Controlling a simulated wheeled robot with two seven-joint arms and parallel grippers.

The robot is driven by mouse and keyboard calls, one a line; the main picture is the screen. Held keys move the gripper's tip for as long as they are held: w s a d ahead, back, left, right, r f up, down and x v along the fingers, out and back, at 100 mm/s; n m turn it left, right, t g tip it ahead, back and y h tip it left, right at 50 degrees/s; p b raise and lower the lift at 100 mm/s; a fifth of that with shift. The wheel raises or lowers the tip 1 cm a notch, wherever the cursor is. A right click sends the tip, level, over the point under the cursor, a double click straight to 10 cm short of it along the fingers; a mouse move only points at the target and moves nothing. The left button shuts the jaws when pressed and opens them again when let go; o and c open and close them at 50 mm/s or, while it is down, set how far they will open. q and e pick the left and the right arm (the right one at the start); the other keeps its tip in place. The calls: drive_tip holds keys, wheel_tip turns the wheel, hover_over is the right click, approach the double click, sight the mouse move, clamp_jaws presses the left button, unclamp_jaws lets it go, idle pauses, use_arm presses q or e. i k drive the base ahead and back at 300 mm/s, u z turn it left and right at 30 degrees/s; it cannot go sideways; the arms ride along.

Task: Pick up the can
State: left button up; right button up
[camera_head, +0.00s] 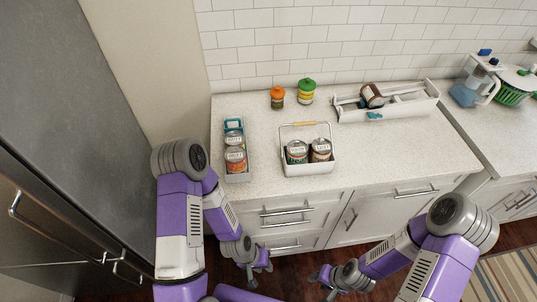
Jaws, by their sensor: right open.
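Several cans are in view, and I cannot tell which one the task names. Two labelled cans, a left one (297,151) and a right one (320,149), stand in a white handled basket (309,169) on the counter. More cans, one with an orange label (236,160), stand in a narrow grey tray (238,177) to the left. A brown can (372,95) lies tilted in a long white caddy (411,104) at the back. My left gripper (260,270) hangs low before the drawers, its jaw state unclear. My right gripper (322,281) is open and empty, below the counter.
Two small jars, one orange-lidded (277,97) and one green-lidded (306,91), stand by the tiled wall. The counter (390,148) is clear right of the white basket. A dark fridge (85,110) borders the left.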

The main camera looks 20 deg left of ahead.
sight(296, 150)
drive_tip(key=u, duration=1.25)
drive_tip(key=k, duration=0.7)
drive_tip(key=z, duration=0.85)
drive_tip(key=i, duration=1)
drive_tip(key=z, duration=0.05)
